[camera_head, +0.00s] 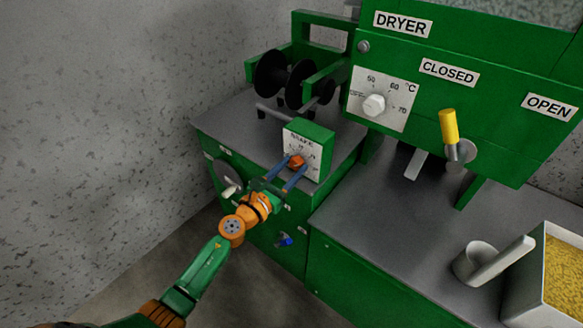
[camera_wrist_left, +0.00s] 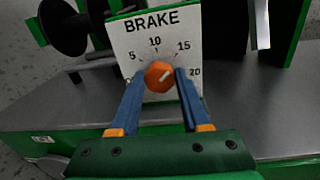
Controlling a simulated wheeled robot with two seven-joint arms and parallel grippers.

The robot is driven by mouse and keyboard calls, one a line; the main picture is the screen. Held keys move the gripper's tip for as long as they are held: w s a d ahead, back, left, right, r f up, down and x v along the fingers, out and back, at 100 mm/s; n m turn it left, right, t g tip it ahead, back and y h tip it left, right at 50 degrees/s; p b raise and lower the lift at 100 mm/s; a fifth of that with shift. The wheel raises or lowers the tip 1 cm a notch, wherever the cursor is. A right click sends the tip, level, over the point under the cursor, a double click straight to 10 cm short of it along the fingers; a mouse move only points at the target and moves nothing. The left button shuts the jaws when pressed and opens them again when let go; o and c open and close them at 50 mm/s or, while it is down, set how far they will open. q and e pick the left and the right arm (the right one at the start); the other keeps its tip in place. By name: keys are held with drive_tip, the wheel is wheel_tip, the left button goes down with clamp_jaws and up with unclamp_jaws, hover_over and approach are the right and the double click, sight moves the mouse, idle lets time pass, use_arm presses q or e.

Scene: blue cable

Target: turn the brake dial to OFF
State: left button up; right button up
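The brake box (camera_head: 309,140) is green with a white face reading BRAKE and stands on the grey bench top. Its orange dial (camera_wrist_left: 158,76) has a white mark pointing up and to the right, roughly between 15 and 20. The numbers 5, 10, 15 and 20 show; no OFF label can be read. My left gripper (camera_head: 295,168) has its two blue fingers on either side of the dial, closed up against its sides as far as I can tell. In the wrist view the left finger (camera_wrist_left: 130,104) covers the lower left of the face. My right gripper is out of view.
Black spools (camera_head: 272,75) stand behind the box. To the right is the green dryer (camera_head: 480,110) with a white temperature knob (camera_head: 374,104) and a yellow-handled lever (camera_head: 449,127). A bin of yellow grains (camera_head: 562,267) and a grey scoop (camera_head: 474,263) sit on the right bench.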

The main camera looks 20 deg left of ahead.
use_arm(q)
clamp_jaws()
